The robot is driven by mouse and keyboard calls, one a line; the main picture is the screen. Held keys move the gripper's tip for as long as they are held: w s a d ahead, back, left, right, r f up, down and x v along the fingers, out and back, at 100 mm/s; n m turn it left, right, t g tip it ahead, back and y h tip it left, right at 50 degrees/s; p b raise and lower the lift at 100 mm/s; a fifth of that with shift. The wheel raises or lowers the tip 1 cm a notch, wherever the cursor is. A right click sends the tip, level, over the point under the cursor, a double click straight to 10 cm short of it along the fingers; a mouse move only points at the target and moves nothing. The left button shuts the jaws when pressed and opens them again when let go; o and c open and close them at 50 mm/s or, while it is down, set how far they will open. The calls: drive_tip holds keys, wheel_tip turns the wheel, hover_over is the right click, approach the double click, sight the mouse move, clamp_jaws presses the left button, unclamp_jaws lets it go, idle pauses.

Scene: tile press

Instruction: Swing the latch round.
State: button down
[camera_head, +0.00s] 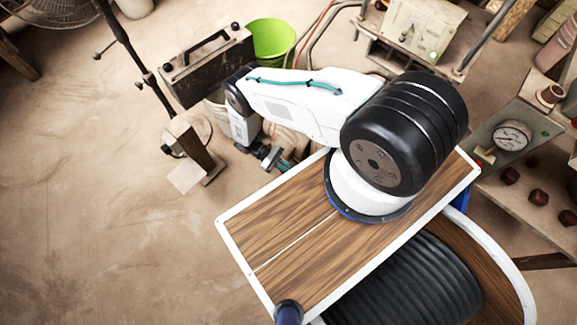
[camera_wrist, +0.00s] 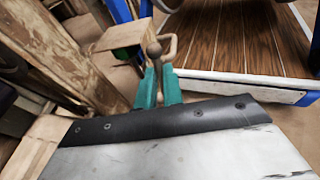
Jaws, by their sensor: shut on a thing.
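In the wrist view, my gripper (camera_wrist: 159,82) shows as two teal fingers closed on a narrow part. A dark brown ball-topped piece (camera_wrist: 153,48), which looks like the latch's knob, stands up between the fingertips. A tan bent bar lies just right of it. The latch's pivot and the part between the fingers are mostly hidden, so I cannot tell how far round it is turned. In the head view, my gripper (camera_head: 270,157) is low, beyond the far edge of my wood-topped base, and the latch cannot be made out there.
In the wrist view, wooden beams (camera_wrist: 70,50) stand close on the left. In the head view, a green bucket (camera_head: 271,40) and a dark case (camera_head: 207,65) are behind the arm. A bench with a gauge (camera_head: 512,137) is at right.

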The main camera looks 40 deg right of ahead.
drive_tip(key=c, duration=1.8)
unclamp_jaws()
drive_tip(key=v, duration=0.8)
drive_tip(key=shift+c, duration=0.4)
